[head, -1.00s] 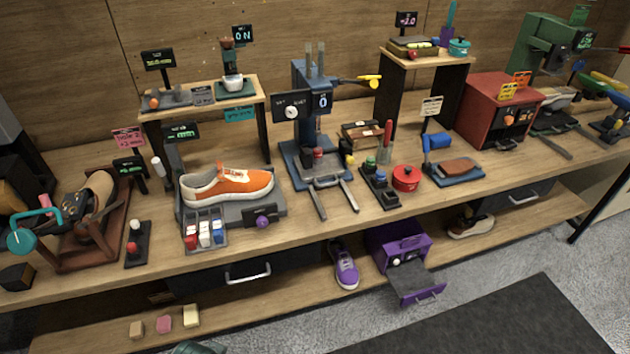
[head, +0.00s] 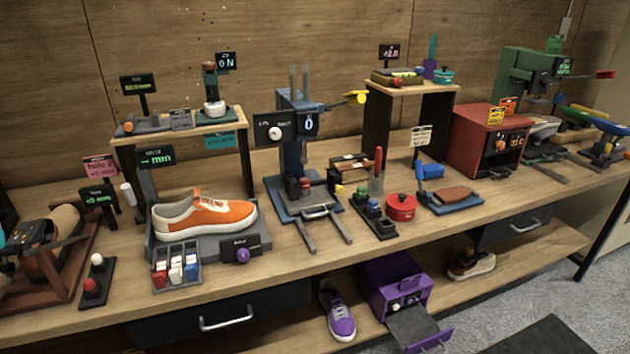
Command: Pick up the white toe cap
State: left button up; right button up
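A small open tray (head: 179,284) stands on the bench in front of the orange-and-white sneaker (head: 222,217). It holds red, white and blue pieces in rows. A white piece (head: 175,276), which looks like the white toe cap, sits in the middle between the red piece (head: 159,278) and the blue piece (head: 191,273). The pieces are small, so their exact shape is hard to tell. The sneaker rests on a grey stand behind the tray. Neither of my grippers is in view.
A purple knob (head: 243,256) is right of the tray. A stand with red and white knobs (head: 96,281) is to the left. A blue press (head: 291,150) stands further right. Bare bench (head: 125,318) lies in front of the tray, above a drawer (head: 226,320).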

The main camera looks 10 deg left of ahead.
aim_at(215, 109)
jog(key=i+l+u, duration=0.15)
jog(key=u, duration=0.2)
jog(key=i+l+u, duration=0.15)
jog(key=u, duration=0.2)
jog(key=i+l+u, duration=0.1)
jog(key=l+u, duration=0.25)
jog(key=j, duration=0.1)
